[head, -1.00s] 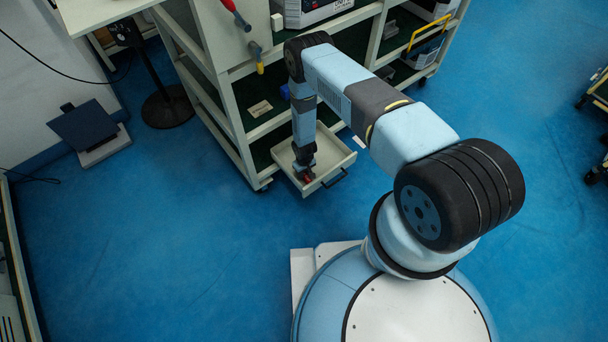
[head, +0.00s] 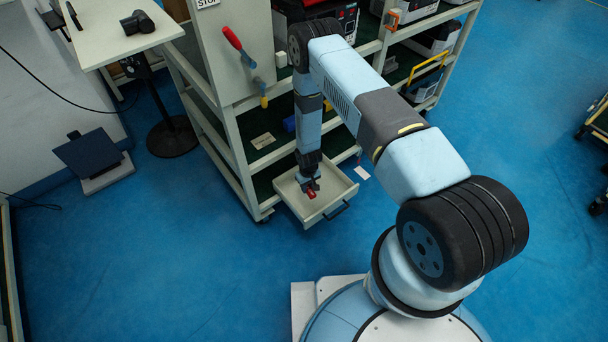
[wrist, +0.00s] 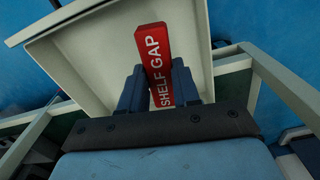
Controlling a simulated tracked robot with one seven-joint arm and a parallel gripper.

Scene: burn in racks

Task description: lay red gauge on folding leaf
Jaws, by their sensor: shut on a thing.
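The red gauge (wrist: 155,50), a flat bar lettered "SHELF GAP", is between the two dark fingers of my gripper (wrist: 160,90) in the wrist view. My gripper is shut on it, and its far end sticks out beyond the fingertips. In the head view the gauge (head: 311,194) is a small red patch at the end of my gripper (head: 308,186), over the pulled-out pale drawer (head: 338,191). A pale tabletop (head: 105,48) stands at the upper left; I cannot tell whether it is the folding leaf.
The rack's side panel (head: 222,60) carries a red-handled tool (head: 232,38). Boxed devices (head: 320,18) fill the upper shelf. A black round stand base (head: 172,138) and a dark slanted pad (head: 86,152) stand left of the rack. Blue floor is clear at the lower left.

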